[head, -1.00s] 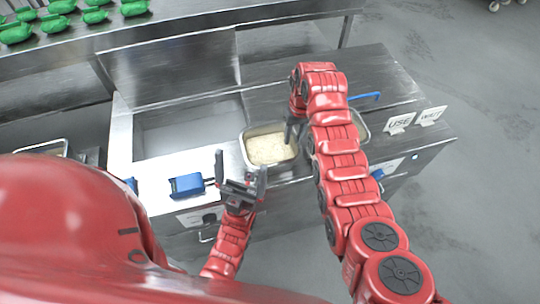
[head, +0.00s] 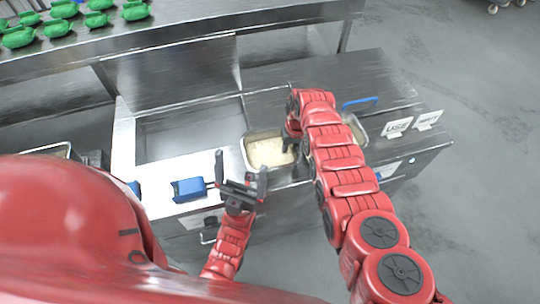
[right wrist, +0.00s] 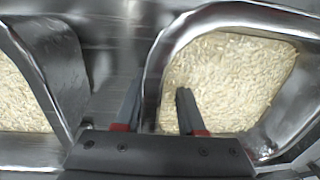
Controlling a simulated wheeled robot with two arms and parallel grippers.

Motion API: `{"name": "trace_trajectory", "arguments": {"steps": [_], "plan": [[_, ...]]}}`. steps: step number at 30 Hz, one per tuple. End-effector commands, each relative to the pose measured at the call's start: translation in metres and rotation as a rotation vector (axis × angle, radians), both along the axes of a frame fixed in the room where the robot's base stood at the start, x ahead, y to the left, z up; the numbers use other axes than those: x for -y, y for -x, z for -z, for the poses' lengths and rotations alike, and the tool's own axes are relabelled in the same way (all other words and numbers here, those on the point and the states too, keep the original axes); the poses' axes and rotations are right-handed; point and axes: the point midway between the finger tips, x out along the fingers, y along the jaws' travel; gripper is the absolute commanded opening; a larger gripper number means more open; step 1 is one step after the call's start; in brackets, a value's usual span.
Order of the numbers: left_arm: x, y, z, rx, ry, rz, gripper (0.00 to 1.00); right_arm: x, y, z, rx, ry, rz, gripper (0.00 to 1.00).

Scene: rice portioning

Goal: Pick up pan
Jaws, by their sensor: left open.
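A metal pan (head: 246,152) of pale rice sits in the counter, left of my right arm in the head view. A second pan (head: 361,130) is mostly hidden behind that arm. My right gripper (head: 291,137) is at the first pan's right edge. In the right wrist view my right gripper (right wrist: 158,103) is open, with one finger on each side of a pan wall (right wrist: 152,90) and the right finger over the rice. Contact with the wall cannot be told.
A blue box-like object (head: 188,189) lies on the counter at left. A blue handle (head: 360,102) shows by the second pan. White signs (head: 397,127) stand at the right end. Several green items (head: 97,19) are on the back table.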

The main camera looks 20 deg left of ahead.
Motion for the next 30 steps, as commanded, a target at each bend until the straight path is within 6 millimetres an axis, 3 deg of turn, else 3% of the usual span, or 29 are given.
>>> {"name": "trace_trajectory", "arguments": {"steps": [4, 11, 30], "plan": [[0.0, 0.0, 0.0001, 0.0, 0.0, 0.0, 0.99, -0.0001, -0.0002, -0.0002, 0.0, 0.0, 0.0, 0.39], [0.0, 0.0, 0.0, 0.0, 0.0, 0.0, 0.99, -0.0004, -0.0001, -0.0005, 0.0, 0.0, -0.001, 0.0], [0.0, 0.0, 0.0, 0.0, 0.0, 0.0, 0.99, -0.0006, -0.0002, -0.0008, 0.001, -0.001, -0.001, 0.0]]}}
